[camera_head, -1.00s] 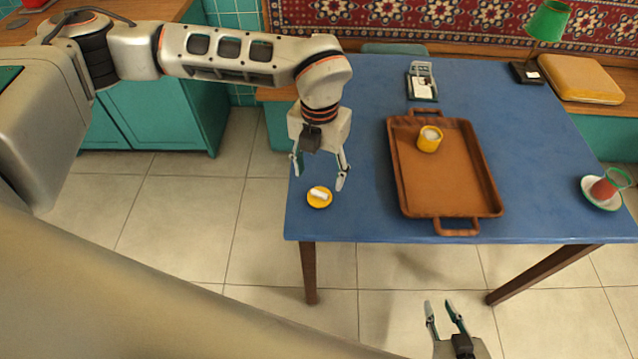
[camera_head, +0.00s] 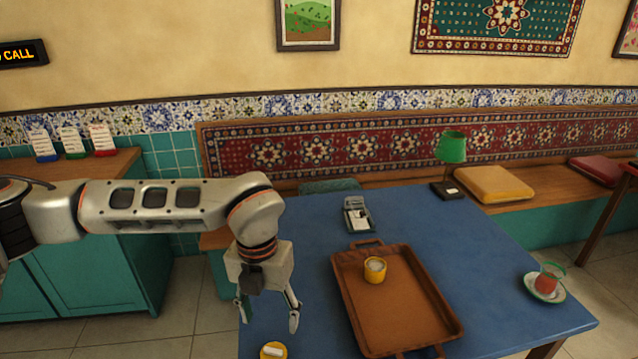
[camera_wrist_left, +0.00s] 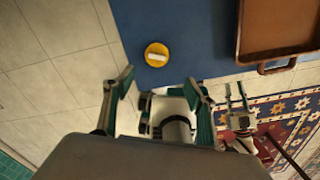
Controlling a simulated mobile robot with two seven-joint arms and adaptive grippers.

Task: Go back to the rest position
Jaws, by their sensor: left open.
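My left gripper (camera_head: 268,312) is open and empty above the left edge of the blue table (camera_head: 490,285). In the head view it hangs just above a small yellow dish (camera_head: 273,351) holding a white piece. The dish also shows in the left wrist view (camera_wrist_left: 149,50), beyond the open fingers and apart from them. My right gripper is outside the head view; in the left wrist view a gripper (camera_wrist_left: 237,98) that looks like my right one shows low beside the table, its fingers apart.
A brown tray (camera_head: 345,300) with a yellow cup (camera_head: 375,270) lies mid-table. A tea glass (camera_head: 548,279) on a saucer stands at the right. A card holder (camera_head: 357,215) and green lamp (camera_head: 453,148) are at the back. A teal cabinet (camera_head: 95,280) stands left.

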